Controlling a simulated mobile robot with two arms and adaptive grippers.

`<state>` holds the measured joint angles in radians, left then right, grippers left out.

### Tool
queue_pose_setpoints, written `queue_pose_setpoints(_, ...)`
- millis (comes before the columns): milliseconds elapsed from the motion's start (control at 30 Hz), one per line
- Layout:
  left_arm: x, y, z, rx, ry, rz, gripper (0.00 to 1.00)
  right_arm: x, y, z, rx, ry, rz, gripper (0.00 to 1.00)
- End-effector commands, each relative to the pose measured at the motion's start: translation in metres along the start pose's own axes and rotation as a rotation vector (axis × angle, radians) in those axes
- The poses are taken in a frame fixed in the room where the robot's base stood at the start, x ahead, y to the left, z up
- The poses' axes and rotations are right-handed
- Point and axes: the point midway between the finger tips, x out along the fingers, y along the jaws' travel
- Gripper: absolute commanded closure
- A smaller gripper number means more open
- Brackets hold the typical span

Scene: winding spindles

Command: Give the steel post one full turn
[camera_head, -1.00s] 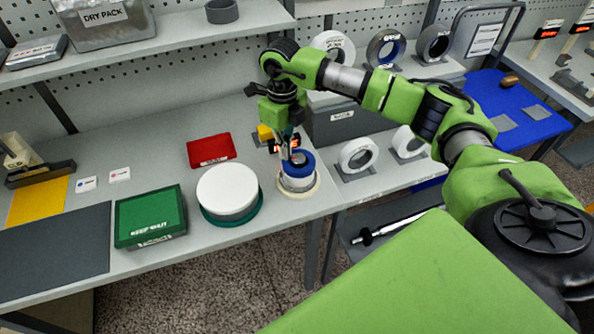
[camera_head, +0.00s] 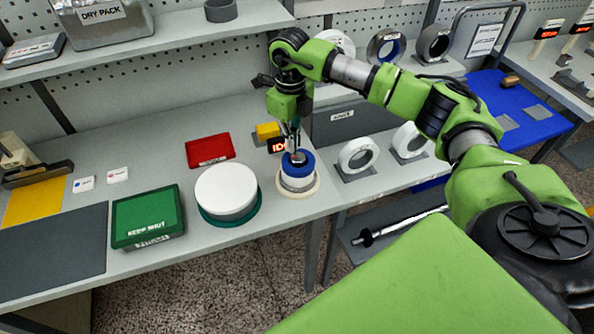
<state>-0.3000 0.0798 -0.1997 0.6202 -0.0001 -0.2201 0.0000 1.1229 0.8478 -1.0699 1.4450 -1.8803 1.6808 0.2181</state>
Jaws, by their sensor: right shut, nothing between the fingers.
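A round spindle unit stands near the right end of the bench, with a blue ring (camera_head: 298,170) over a white body on a cream base. The steel post (camera_head: 298,159) shows as a small dark grey top in the middle of the blue ring, partly hidden by my fingers. My right gripper (camera_head: 294,153) points down right over the post, its fingers shut with nothing between them. Whether the fingertips touch the post I cannot tell. My left gripper is not in view.
A small display (camera_head: 277,146) with orange letters and a yellow block (camera_head: 267,131) sit just behind. A white round drum (camera_head: 226,190) stands to the left, then a green box (camera_head: 147,217). A red tray (camera_head: 210,149) lies behind. White rolls on stands (camera_head: 358,155) are at the right.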

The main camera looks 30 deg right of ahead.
Motion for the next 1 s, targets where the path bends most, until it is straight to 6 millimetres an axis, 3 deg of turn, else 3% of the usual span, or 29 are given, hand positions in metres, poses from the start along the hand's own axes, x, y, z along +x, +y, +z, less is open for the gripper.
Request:
queue_pose_setpoints(733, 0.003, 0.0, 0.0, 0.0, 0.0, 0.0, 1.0, -0.001, -0.004, 0.007, 0.0, 0.001, -0.001, 1.0)
queue_pose_setpoints(1000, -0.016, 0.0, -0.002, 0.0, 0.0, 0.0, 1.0, -0.027, -0.004, 0.007, 0.0, 0.001, 0.0, 1.0)
